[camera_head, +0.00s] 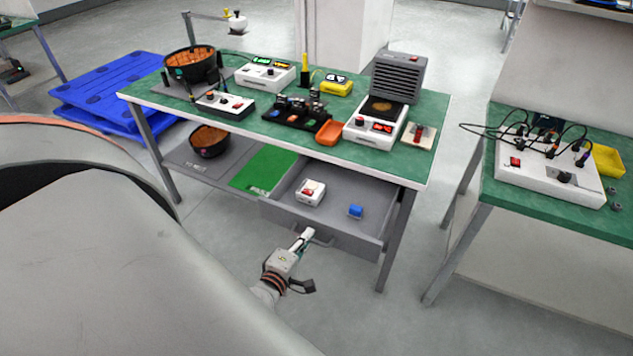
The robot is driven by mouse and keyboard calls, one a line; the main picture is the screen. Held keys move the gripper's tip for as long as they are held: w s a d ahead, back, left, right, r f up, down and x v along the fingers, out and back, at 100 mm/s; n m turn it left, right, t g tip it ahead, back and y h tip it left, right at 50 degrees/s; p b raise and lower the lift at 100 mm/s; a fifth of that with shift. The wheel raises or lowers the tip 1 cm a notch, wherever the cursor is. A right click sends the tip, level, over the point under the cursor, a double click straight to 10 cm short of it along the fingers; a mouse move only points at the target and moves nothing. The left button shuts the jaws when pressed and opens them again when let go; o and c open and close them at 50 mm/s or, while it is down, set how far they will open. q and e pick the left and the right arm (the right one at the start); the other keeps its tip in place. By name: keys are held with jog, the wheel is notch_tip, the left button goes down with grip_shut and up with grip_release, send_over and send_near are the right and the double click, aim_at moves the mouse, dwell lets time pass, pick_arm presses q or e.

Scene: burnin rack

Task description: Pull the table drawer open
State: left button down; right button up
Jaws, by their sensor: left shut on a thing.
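The table drawer (333,237) is a grey tray under the right part of the green-topped table. It stands pulled out, so its inside shows. A white box with a red switch (310,193) and a small blue object (356,211) lie in it. My left gripper (303,237) is at the drawer's front, shut on the drawer handle (318,237). The fingers hide part of the handle. My right gripper is not in view.
The green-topped table (232,121) carries several instruments. A lower shelf (187,158) holds a dark bowl (209,140) and a green mat (263,168). Another bench (550,215) stands at the right. Blue pallets (110,88) lie behind at left. Floor before the drawer is clear.

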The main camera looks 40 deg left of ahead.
pick_arm(q)
jog(key=shift+f+p+v, duration=0.15)
jog(key=shift+f+v, duration=0.1)
jog(key=shift+v, duration=0.9)
jog(key=shift+f+p+v, duration=0.15)
jog(key=shift+f+v, duration=0.05)
jog(key=shift+v, duration=0.95)
jog(key=shift+s, duration=0.1)
jog(key=c, duration=2.5)
grip_release()
jog(key=v, duration=1.2)
